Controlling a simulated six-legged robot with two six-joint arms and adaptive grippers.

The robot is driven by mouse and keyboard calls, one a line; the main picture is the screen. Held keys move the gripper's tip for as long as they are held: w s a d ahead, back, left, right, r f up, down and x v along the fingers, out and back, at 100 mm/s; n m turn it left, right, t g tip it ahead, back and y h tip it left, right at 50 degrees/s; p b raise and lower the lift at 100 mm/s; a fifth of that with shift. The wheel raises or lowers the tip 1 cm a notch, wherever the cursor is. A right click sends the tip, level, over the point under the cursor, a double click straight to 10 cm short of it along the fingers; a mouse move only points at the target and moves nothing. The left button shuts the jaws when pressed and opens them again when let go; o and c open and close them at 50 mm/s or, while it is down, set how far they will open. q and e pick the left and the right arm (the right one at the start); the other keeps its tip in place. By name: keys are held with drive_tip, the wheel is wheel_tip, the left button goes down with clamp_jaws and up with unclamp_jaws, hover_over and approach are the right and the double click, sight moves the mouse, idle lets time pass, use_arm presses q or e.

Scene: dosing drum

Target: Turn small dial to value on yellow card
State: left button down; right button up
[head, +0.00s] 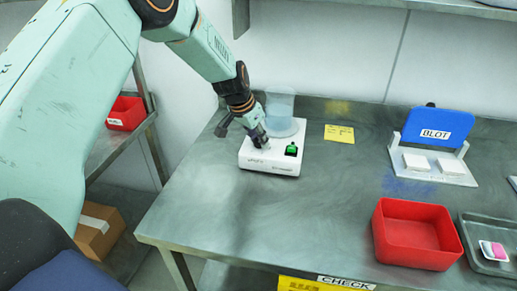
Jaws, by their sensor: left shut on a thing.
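A white device (270,165) with a green switch (292,150) on its front right stands on the metal bench. A clear, bluish drum (281,118) sits on its back part. My left gripper (256,138) comes down over the device's left part and is shut on the small dial, which the fingers hide. I cannot read the dial's setting. The yellow card (339,133) lies flat on the bench to the right of the device; its writing is too small to read. My right gripper is not in view.
A red bin (415,233) and a dark tray (482,228) with a pink and white item stand at the front right. A blue BLOT stand (437,128) is at the back right. The bench middle is clear. Shelving with a red bin (126,113) is at left.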

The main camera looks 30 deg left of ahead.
use_arm(q)
drive_tip(key=m+h+b, duration=0.1)
drive_tip(key=m+b, duration=0.1)
drive_tip(key=shift+a+f+b, duration=0.1)
drive_tip(key=shift+f+b, duration=0.1)
drive_tip(key=shift+b, duration=0.15)
drive_tip(key=shift+m+g+b, duration=0.5)
drive_tip(key=shift+m+b, duration=0.15)
drive_tip(key=shift+m, duration=0.35)
drive_tip(key=shift+r+m+h+b, duration=0.1)
drive_tip(key=shift+m+h+b, duration=0.3)
drive_tip(key=shift+m, duration=0.4)
drive_tip(key=shift+w+a+r+m+g+h, duration=0.1)
drive_tip(key=shift+m+g+h, duration=0.35)
drive_tip(key=shift+m, duration=0.75)
drive_tip(key=c, duration=1.4)
unclamp_jaws()
drive_tip(key=o, duration=0.4)
drive_tip(key=shift+a+r, duration=0.1)
